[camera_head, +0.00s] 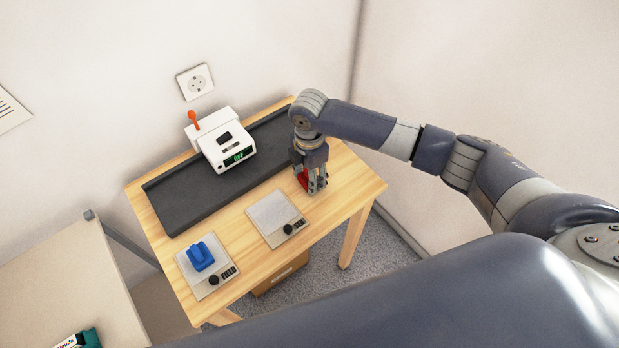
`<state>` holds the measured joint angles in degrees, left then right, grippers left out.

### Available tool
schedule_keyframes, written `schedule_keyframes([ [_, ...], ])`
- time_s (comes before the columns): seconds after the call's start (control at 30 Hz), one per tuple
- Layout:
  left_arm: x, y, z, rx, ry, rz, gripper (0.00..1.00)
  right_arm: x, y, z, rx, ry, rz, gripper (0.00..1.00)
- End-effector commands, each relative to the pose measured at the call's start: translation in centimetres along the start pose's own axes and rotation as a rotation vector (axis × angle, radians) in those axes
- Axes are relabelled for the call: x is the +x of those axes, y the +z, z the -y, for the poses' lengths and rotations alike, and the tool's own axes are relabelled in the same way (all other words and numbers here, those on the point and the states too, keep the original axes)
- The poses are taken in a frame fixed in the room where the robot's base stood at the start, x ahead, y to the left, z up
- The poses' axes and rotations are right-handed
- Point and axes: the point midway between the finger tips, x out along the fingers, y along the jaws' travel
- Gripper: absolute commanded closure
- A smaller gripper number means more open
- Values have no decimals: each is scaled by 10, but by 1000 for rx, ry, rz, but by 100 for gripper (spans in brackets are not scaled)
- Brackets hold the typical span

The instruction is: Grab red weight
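The red weight (302,180) is on the right part of the wooden table, mostly hidden behind my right gripper. My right gripper (316,188) points down at it, with its fingers beside or around the weight; I cannot tell whether they touch it or how far they are closed. My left gripper is not in view.
A blue weight (201,256) sits on the left scale (222,281). The right scale (270,212) is empty. A white device (222,142) with a green display and an orange lever stands on the dark tray (187,196). A beige surface (60,285) lies at left.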

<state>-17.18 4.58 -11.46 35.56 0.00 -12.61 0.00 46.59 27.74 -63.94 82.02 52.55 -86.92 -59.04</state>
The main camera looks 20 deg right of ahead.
Motion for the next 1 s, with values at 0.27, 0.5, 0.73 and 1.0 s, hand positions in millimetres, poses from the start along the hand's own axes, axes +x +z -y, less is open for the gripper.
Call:
schedule_keyframes([
  [0.27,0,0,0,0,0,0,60,0,0,0,0,1,0,91],
  [0.5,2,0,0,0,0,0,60,-18,0,-2,0,5,-1,91],
  [0.73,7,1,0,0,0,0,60,-64,0,-2,-1,6,0,91],
  [1.0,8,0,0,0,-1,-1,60,-92,-7,8,-12,0,-2,91],
])
